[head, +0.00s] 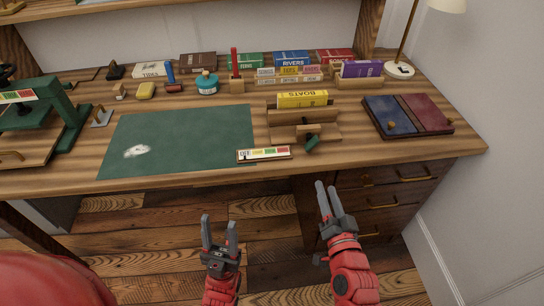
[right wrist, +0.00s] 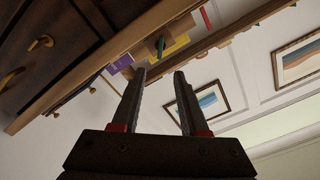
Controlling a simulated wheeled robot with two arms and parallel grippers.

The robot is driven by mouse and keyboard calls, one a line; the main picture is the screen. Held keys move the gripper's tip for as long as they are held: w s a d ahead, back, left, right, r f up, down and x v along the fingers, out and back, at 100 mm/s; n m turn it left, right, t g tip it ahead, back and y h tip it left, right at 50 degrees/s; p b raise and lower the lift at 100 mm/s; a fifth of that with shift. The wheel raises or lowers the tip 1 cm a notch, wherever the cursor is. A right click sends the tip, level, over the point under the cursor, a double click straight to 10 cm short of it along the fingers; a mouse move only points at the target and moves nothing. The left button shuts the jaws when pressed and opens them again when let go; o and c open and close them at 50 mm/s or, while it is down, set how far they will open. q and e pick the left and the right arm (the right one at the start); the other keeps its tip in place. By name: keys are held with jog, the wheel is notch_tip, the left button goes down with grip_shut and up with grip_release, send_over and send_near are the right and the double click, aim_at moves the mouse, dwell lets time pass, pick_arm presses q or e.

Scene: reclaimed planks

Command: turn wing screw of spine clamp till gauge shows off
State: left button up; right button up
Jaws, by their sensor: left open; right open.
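The spine clamp (head: 322,133) is a wooden frame near the front of the desk, with a yellow book marked BOATS (head: 302,99) in it. Its dark green wing screw (head: 312,143) points toward the front edge; the screw also shows small in the right wrist view (right wrist: 160,45). The gauge strip (head: 264,154), with white, yellow, green and red fields, lies left of the screw; its pointer is too small to read. My left gripper (head: 219,233) is open and empty, below the desk edge. My right gripper (head: 328,198) is open and empty, below and in front of the clamp.
A green mat (head: 184,138) lies left of the clamp and a dark blue and red book (head: 407,115) lies right. A green press (head: 52,115) stands at far left. Drawers (head: 385,200) are under the desk's right side.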

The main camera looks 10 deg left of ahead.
aim_at(313, 147)
jog(key=p+x, duration=1)
jog(key=x, duration=0.7)
jog(key=shift+w, duration=0.2)
dwell(0.4)
grip_shut()
